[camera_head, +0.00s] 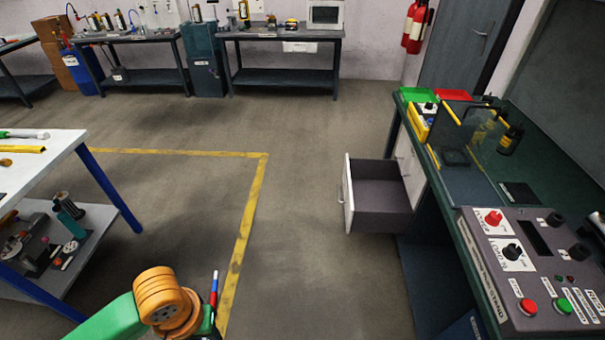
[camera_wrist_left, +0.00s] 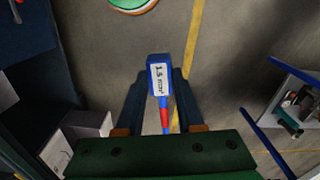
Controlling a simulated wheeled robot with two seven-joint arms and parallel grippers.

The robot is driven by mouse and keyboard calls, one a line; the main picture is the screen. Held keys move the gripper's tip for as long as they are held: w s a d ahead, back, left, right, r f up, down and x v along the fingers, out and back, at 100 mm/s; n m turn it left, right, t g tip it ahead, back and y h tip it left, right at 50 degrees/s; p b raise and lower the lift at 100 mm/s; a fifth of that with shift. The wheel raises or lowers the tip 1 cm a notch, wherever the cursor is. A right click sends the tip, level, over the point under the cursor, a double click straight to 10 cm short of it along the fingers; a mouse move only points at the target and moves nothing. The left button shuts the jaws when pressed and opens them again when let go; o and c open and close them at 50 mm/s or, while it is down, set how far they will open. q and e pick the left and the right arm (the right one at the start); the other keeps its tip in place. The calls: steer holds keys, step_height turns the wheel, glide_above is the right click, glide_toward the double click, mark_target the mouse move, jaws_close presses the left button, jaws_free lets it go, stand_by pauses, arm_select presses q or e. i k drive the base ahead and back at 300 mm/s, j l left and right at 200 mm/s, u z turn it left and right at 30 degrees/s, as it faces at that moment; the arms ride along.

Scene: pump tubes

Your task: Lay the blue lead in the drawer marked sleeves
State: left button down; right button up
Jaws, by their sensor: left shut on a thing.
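The blue lead (camera_head: 213,293) shows in the head view as a thin blue and red upright piece at the bottom. In the left wrist view its blue end (camera_wrist_left: 160,78) bears a white label reading 1.5 mm², with a red part below. My left gripper (camera_wrist_left: 157,104) is shut on it, a finger on each side. In the head view the gripper (camera_head: 209,320) is low, above the floor and well left of the drawer. The drawer (camera_head: 348,205) stands pulled out, grey inside and empty as far as I see. Its marking is not readable. My right gripper is not in view.
The drawer is under the dark green bench (camera_head: 442,215), which carries a control panel (camera_head: 520,280) with knobs and buttons. A white table (camera_head: 50,165) with blue legs is at the left. The floor between is clear, with a yellow line (camera_head: 247,215).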

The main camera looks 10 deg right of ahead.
mark_target(377, 206)
steer(key=i, duration=0.65)
steer(key=i+j+z, duration=0.1)
steer(key=i, duration=0.55)
steer(key=i+j, duration=0.1)
steer(key=i, duration=0.55)
steer(key=i+j+z, duration=0.15)
steer(key=i, duration=0.45)
steer(key=i+j, duration=0.1)
steer(key=i, duration=0.55)
steer(key=i+l+z, duration=0.1)
steer(key=z, duration=0.35)
steer(key=i+z, duration=0.25)
steer(key=z, duration=0.2)
steer(key=i+j+z, duration=0.1)
steer(key=z, duration=0.35)
steer(key=i+j+z, duration=0.15)
steer(key=i+z, duration=0.15)
steer(key=z, duration=0.15)
steer(key=i+j+z, duration=0.15)
steer(key=z, duration=0.25)
steer(key=i+j+z, duration=0.15)
steer(key=z, duration=0.3)
steer(key=j+z, duration=0.3)
steer(key=z, duration=0.15)
steer(key=i+l+z, duration=0.15)
steer(key=z, duration=0.95)
